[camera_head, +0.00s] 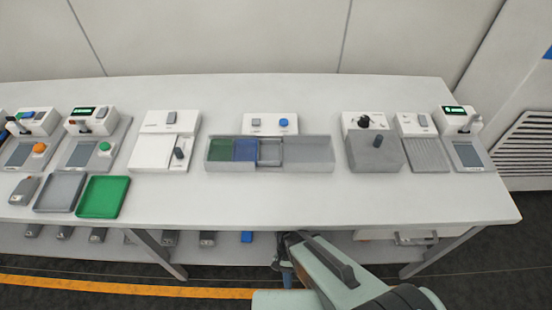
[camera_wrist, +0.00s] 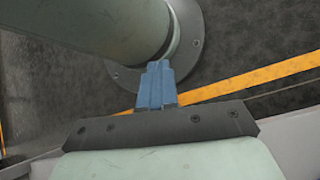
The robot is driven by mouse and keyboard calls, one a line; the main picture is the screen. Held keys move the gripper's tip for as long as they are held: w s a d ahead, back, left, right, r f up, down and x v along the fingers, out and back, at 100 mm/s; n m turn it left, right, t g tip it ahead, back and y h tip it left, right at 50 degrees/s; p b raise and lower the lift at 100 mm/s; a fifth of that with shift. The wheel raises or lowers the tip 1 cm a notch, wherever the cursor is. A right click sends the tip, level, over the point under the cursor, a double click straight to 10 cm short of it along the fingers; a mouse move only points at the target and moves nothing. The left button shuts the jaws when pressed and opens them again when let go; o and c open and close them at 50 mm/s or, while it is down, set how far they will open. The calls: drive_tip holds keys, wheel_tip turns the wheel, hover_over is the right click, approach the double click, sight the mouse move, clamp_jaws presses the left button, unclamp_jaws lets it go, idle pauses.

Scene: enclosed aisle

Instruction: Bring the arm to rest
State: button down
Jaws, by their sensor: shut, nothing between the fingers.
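My gripper (camera_wrist: 158,68) shows in the wrist view with its two blue fingers pressed together and nothing between them. It points toward the dark floor, close to a pale green column on a round bolted flange that looks like my own body. In the head view my pale green arm reaches in from the bottom right, in front of the bench's front edge. A small bluish part of my gripper (camera_head: 287,277) shows there below the bench top; the fingertips are not clear. The long white bench (camera_head: 300,200) stands beyond the arm.
On the bench are a grey divided tray (camera_head: 306,164), a green tray (camera_head: 103,197), a grey tray (camera_head: 60,192) and several devices. A lower shelf (camera_head: 340,247) holds small items. A yellow floor line (camera_head: 120,288) runs in front. The bench's front middle is bare.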

drive_tip(key=s+d+r+n+t, duration=0.1)
drive_tip(key=d+r+n+t, duration=0.1)
drive_tip(key=d, duration=1)
drive_tip(key=shift+s+d+r+n+y, duration=0.15)
drive_tip(key=shift+s+d+n+y, duration=0.15)
drive_tip(key=shift+d+n+y, duration=0.15)
drive_tip(key=shift+a, duration=0.15)
